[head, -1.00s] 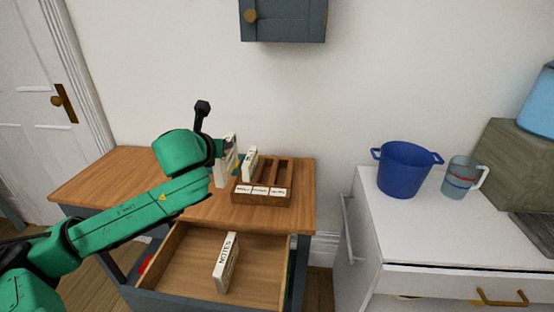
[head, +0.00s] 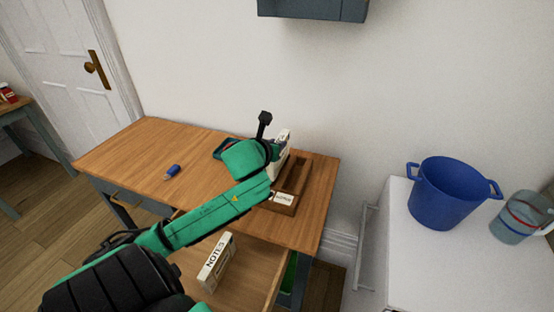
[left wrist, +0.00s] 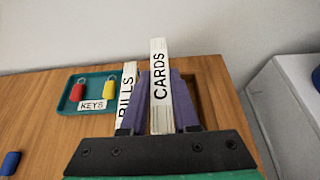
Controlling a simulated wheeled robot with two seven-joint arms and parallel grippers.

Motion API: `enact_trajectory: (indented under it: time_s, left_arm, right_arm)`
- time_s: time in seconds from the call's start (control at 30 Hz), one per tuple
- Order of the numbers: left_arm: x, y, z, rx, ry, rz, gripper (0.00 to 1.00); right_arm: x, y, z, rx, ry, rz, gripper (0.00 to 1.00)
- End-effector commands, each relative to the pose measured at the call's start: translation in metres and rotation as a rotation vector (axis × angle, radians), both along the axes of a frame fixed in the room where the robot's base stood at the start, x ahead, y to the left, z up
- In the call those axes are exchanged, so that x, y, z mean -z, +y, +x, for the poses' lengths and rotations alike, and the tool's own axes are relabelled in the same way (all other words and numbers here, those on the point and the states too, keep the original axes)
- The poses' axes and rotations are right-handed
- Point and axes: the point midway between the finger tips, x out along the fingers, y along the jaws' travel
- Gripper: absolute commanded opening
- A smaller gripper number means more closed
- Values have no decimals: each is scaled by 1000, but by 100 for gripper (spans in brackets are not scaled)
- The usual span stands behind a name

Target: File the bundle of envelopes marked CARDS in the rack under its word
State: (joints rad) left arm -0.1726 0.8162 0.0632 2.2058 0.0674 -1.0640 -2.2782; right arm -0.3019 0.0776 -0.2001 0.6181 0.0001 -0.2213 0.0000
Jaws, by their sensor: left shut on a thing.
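The bundle marked CARDS (left wrist: 159,95) stands upright between the fingers of my left gripper (left wrist: 160,80) in the left wrist view. That gripper is shut on it. In the head view my left gripper (head: 277,152) is over the wooden rack (head: 297,185), and my arm hides the rack's left part. The bundle marked BILLS (left wrist: 127,95) stands just left of CARDS, at the rack's left side. The rack (left wrist: 222,95) has an empty compartment to the right of CARDS. I cannot tell how far CARDS is down in a slot. One front label (head: 283,198) shows, too small to read.
A bundle marked NOTES (head: 216,262) lies in the open drawer (head: 255,265) below. A teal tray (left wrist: 75,92) labelled KEYS holds red and yellow padlocks. A blue object (head: 172,172) lies on the desk (head: 130,155). A blue bucket (head: 448,195) stands on the white cabinet.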

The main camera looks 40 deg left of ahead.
Motion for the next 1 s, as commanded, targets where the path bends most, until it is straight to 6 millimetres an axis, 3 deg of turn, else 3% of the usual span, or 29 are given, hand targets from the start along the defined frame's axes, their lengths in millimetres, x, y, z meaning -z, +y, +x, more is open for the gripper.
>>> enact_trajectory:
  time_s: [0.23, 0.6, 0.63, 0.7, 1.0]
  left_arm:
    - [43, 0, 0, -1, -1, -2, 0]
    - [48, 0, 0, 2, -2, 3, 0]
    - [47, 0, 0, 2, -2, 2, 40]
    - [47, 0, 0, 1, -3, 1, 59]
    - [46, 0, 0, 1, -3, 1, 59]
  right_arm:
    - [7, 2, 8, 0, -15, 3, 50]
    - [7, 1, 4, -1, -7, 1, 50]
    - [7, 0, 3, -1, -6, 0, 50]
    - [7, 0, 3, -1, -5, 0, 50]
    - [6, -3, 2, -2, -4, -3, 50]
